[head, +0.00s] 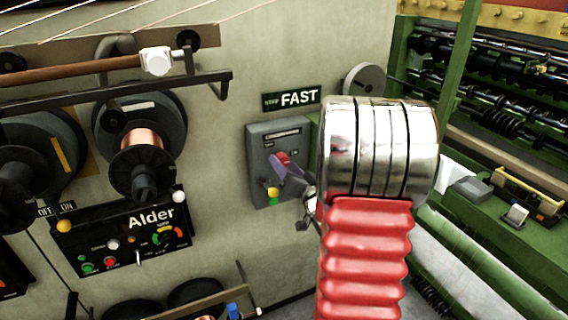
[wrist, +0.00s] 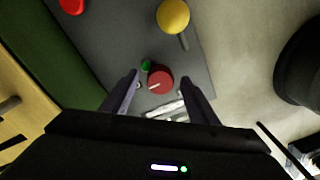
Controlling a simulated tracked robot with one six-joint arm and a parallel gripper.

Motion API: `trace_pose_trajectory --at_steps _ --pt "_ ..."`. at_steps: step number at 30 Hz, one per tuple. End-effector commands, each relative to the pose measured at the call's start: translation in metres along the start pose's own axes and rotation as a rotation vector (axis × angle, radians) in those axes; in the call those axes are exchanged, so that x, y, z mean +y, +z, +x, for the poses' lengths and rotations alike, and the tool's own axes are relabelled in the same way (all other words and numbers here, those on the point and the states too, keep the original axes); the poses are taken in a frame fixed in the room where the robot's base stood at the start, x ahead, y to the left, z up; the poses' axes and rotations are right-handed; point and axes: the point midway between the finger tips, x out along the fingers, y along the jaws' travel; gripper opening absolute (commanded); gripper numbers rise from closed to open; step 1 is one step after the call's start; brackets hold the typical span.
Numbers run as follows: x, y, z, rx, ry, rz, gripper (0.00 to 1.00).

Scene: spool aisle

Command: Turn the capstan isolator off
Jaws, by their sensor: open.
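The grey isolator box (head: 258,180) is on the wall below the FAST sign, with a label strip near its top. Its red round knob (head: 283,158) is partly covered by my gripper (head: 284,170). In the wrist view the red knob (wrist: 160,80) lies between the two open fingers of my gripper (wrist: 161,75), with gaps on both sides. A white pointer mark on the knob points to the lower left there. I cannot read the small labels beside it. Whether the fingertips reach around the knob is unclear.
The Alder panel (head: 125,240) and wire spools (head: 140,150) are to the left. Green machinery (head: 510,230) stands to the right. My arm covers the middle right.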

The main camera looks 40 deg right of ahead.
Motion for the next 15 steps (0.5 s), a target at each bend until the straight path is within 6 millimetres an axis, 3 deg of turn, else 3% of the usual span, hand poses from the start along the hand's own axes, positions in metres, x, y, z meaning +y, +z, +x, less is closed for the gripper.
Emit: trace_pose_trajectory --at_steps 6,15 --pt "0.000 0.000 0.018 -0.001 -0.001 0.000 0.54" --pt "0.000 0.000 0.020 -0.001 0.000 0.000 0.54"
